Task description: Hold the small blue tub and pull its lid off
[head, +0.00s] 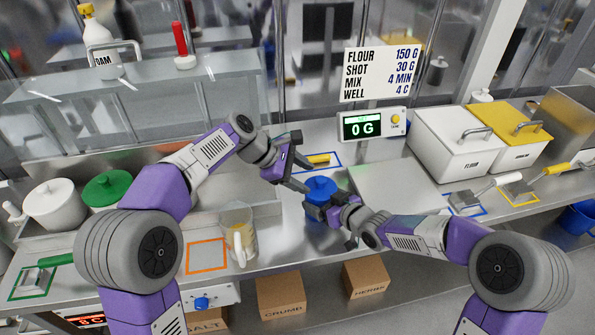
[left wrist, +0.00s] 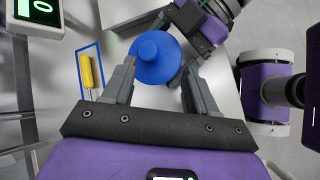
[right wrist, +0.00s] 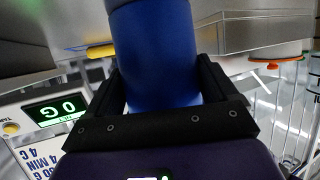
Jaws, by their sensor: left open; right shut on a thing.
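The small blue tub (head: 318,212) is upright above the counter near the middle of the head view, and its blue body (right wrist: 158,55) fills the upper middle of the right wrist view. My right gripper (head: 332,210) is shut on the tub's body from the right, one finger on each side. The round blue lid (head: 320,187) with its small knob is on top of the tub; it also shows in the left wrist view (left wrist: 155,62). My left gripper (left wrist: 158,78) is open and empty, its fingertips near either side of the lid. I cannot tell whether they touch it.
A yellow-handled tool (head: 318,159) lies in a blue outline behind the tub. A clear jug (head: 238,240) stands at the left front beside an orange outline. A scale display (head: 362,127) and white flour bin (head: 455,140) stand behind right. The counter's front edge is close.

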